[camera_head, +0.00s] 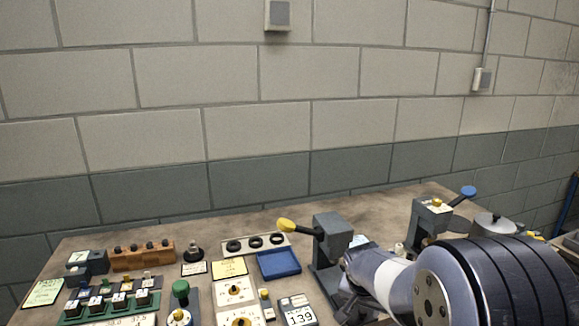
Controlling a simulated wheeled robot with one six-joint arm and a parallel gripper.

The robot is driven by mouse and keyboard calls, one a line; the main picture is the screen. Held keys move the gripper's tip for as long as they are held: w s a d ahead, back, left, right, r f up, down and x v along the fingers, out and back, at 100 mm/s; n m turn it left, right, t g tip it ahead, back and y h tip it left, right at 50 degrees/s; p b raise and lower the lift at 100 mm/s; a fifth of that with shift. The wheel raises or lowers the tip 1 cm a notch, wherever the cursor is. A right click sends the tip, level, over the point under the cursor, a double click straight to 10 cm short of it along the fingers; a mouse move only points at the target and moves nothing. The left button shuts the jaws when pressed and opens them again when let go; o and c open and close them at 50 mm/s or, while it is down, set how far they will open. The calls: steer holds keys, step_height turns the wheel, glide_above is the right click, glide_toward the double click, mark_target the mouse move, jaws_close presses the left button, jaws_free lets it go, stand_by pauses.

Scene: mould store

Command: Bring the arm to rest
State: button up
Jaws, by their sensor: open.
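My arm reaches in from the lower right, and its large dark joint and pale forearm cover that part of the bench. My gripper (350,300) seems to be the dark part at the left end of the arm, low in the picture and beside the yellow-handled press (330,238). It is open, and I see nothing held in it. Its fingertips are hard to make out against the base of the press.
The bench (130,235) stands against a block wall. A blue tray (279,264), a wooden block (142,257), a green-knobbed device (180,291) and a display reading 139 (298,314) stand left of the arm. A blue-handled press (432,218) and a round lidded pot (494,224) stand behind it.

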steer(key=v, duration=0.8)
steer(key=x, duration=1)
steer(key=shift+f, duration=0.25)
steer(key=shift+w+a+r+p, duration=0.1)
steer(key=shift+w+a+p, duration=0.4)
steer(key=shift+w, duration=0.65)
steer(key=shift+w+a+r+p, duration=0.1)
steer(key=shift+w+a+p, duration=0.15)
steer(key=shift+w+p, duration=0.7)
steer(key=shift+w+a+p, duration=0.35)
steer(key=shift+w, duration=1)
